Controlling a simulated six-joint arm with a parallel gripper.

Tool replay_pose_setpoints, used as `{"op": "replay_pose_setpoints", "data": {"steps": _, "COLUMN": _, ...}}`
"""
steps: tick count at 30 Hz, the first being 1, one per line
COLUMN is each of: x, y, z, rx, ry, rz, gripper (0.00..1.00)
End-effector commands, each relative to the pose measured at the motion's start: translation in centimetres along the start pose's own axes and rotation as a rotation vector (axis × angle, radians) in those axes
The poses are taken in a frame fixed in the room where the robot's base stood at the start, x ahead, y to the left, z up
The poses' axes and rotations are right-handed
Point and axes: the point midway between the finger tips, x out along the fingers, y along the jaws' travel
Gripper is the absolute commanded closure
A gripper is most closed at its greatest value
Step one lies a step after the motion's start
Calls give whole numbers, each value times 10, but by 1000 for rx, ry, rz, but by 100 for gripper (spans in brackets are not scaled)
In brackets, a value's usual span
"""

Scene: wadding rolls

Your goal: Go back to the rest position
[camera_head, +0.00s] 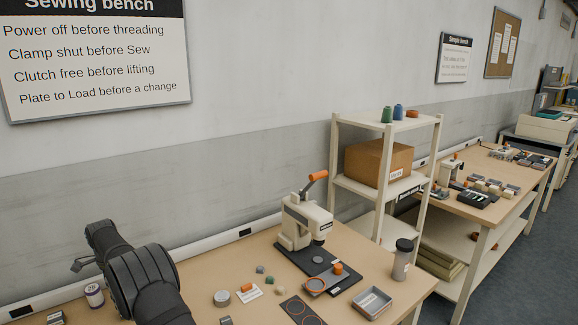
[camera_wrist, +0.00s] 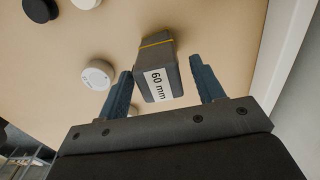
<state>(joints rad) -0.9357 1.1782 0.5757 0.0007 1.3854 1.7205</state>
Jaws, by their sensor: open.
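My gripper (camera_wrist: 163,88) shows in the wrist view with its two blue fingers spread apart and nothing pinched between them. A dark grey block labelled "60 mm" (camera_wrist: 158,68), with a yellow band, appears in the gap between and beyond the fingertips. A clear gap shows between the block and each finger. I cannot tell how far the fingertips are above the tabletop (camera_wrist: 225,25). In the head view my black arm stands at the lower left over the bench, and my fingers are hidden there.
A white disc (camera_wrist: 97,74) lies left of the fingers, with a black round piece (camera_wrist: 40,9) farther off. On the bench stand a hand press (camera_head: 303,222), a bottle (camera_head: 402,262), a grey tray (camera_head: 371,303) and a spool (camera_head: 94,295). The wall (camera_head: 120,185) runs behind.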

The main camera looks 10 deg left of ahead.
Motion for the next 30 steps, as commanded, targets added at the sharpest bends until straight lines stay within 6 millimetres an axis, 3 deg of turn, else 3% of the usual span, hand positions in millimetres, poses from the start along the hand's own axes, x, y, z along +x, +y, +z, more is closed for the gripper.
{"op": "replay_pose_setpoints", "data": {"steps": 3, "x": -26, "y": 0, "z": 0, "rx": 0, "ry": 0, "rz": -1, "gripper": 38}}
{"op": "replay_pose_setpoints", "data": {"steps": 22, "x": -89, "y": 44, "z": -101, "rx": 3, "ry": 0, "rz": 0, "gripper": 38}}
{"op": "replay_pose_setpoints", "data": {"steps": 30, "x": -92, "y": 73, "z": -136, "rx": 8, "ry": 0, "rz": 3, "gripper": 38}}
